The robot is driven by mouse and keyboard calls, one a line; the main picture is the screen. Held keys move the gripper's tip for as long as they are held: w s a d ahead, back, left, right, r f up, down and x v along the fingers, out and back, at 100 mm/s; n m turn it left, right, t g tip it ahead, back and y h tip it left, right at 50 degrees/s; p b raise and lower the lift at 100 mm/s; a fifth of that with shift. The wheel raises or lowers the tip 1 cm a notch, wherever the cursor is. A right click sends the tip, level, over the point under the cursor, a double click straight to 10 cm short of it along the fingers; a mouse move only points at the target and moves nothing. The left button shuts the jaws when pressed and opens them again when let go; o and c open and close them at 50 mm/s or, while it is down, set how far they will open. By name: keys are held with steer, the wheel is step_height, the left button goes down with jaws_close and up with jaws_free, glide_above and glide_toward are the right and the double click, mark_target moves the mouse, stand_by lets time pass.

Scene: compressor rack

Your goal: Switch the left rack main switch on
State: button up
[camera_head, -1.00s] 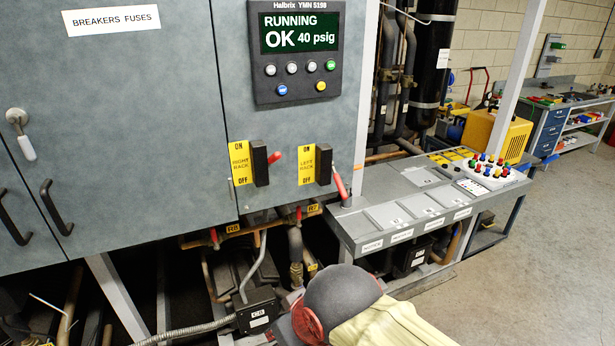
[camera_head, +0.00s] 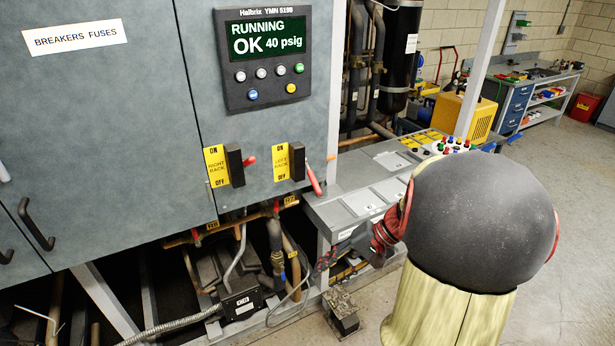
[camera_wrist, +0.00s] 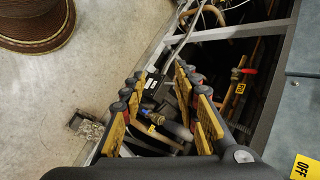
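The left rack switch (camera_head: 297,162) is a black block with a long red handle (camera_head: 313,180), beside a yellow ON/OFF label (camera_head: 281,163) on the grey cabinet. In the head view its handle slants down and to the right, toward the OFF end. The right rack switch (camera_head: 234,165) is to its left, its red handle pointing right and slightly up. My gripper (camera_wrist: 158,75) is open and empty in the wrist view, with yellow pads apart above pipes and the floor. In the head view it is partly hidden by my arm, low and right of the switch. It touches neither switch.
A grey bench panel (camera_head: 330,211) juts out right of the left switch. Pipes and a black box (camera_head: 241,303) lie under the cabinet. A yellow OFF label (camera_wrist: 305,167) shows at the wrist view's corner. The floor (camera_head: 575,200) at right is open.

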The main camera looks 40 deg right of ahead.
steer(key=w+d+r+t+y, duration=0.1)
steer(key=w+d+r+t, duration=0.4)
steer(key=d, duration=0.4)
steer(key=n+t+y, duration=0.1)
steer(key=n+t, duration=0.5)
steer(key=n, duration=0.2)
glide_toward(315, 184)
steer(key=w, duration=0.3)
steer(key=x, duration=0.7)
steer(key=shift+w+a+f, duration=0.2)
steer(key=shift+a+f, duration=0.05)
steer(key=shift+a, duration=0.25)
steer(key=shift+c, duration=1.3)
jaws_close()
